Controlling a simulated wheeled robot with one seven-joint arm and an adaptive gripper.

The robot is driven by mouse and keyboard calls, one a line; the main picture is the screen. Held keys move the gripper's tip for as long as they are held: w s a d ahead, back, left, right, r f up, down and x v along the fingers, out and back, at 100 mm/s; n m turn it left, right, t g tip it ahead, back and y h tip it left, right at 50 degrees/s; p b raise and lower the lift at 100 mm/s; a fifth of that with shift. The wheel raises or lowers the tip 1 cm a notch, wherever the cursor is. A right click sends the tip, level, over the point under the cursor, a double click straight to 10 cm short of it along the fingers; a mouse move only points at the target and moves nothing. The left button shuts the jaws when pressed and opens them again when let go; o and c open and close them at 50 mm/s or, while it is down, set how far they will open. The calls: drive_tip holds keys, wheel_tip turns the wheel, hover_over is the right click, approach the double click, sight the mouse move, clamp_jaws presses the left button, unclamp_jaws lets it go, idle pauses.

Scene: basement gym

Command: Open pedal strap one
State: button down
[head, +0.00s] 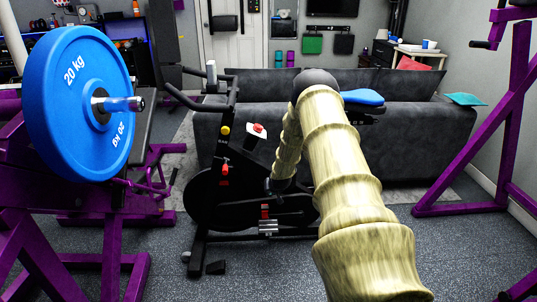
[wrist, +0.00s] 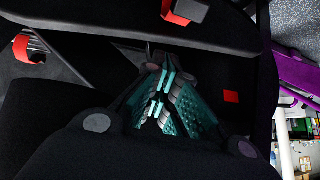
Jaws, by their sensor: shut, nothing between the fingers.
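A black exercise bike stands mid-floor in the head view, its dark flywheel housing (head: 215,203) partly behind my arm. A silver ribbed pedal (head: 268,228) hangs low on its near side, with a red strap (head: 265,211) above it. In the wrist view, a red strap-like piece (wrist: 21,48) over a ribbed part shows at the left. Another red piece (wrist: 178,13) beside a grey block shows at the top edge. I cannot tell which is strap one, or its state. My gripper (wrist: 158,100) has teal pads, shut and empty, over the dark bike body; its head-view tips are unclear.
A purple rack with a blue 20 kg plate (head: 78,103) stands close on the left. A dark sofa (head: 430,145) lies behind the bike. A purple frame (head: 505,150) stands at the right.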

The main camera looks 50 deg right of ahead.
drive_tip(key=w+r+p+v, duration=0.1)
drive_tip(key=v, duration=0.7)
drive_tip(key=w+a+f+m+t+b, duration=0.1)
drive_tip(key=a+f+m+t+b, duration=0.1)
drive_tip(key=a+f+b, duration=0.4)
drive_tip(key=w+a+f+m+t+h+b, duration=0.1)
drive_tip(key=f+m+t+b, duration=0.15)
drive_tip(key=f+b, duration=0.4)
drive_tip(key=w+a+f+m+t+b, duration=0.1)
drive_tip(key=a+f+t+b, duration=0.25)
drive_tip(key=f, duration=0.45)
drive_tip(key=s+f+m+t+h+b, duration=0.1)
drive_tip(key=s+f+m+h+b, duration=0.3)
drive_tip(key=s+m+h+b, duration=1)
drive_tip(key=y+b, duration=0.2)
drive_tip(key=b, duration=0.2)
approach(265, 207)
drive_tip(key=d, duration=0.2)
drive_tip(key=w+d, duration=0.1)
drive_tip(key=shift+d+r+n, duration=0.25)
drive_tip(key=shift+d+n, duration=0.05)
drive_tip(key=shift+n, duration=0.05)
drive_tip(key=shift+b+x, duration=0.4)
drive_tip(key=shift+x, duration=1)
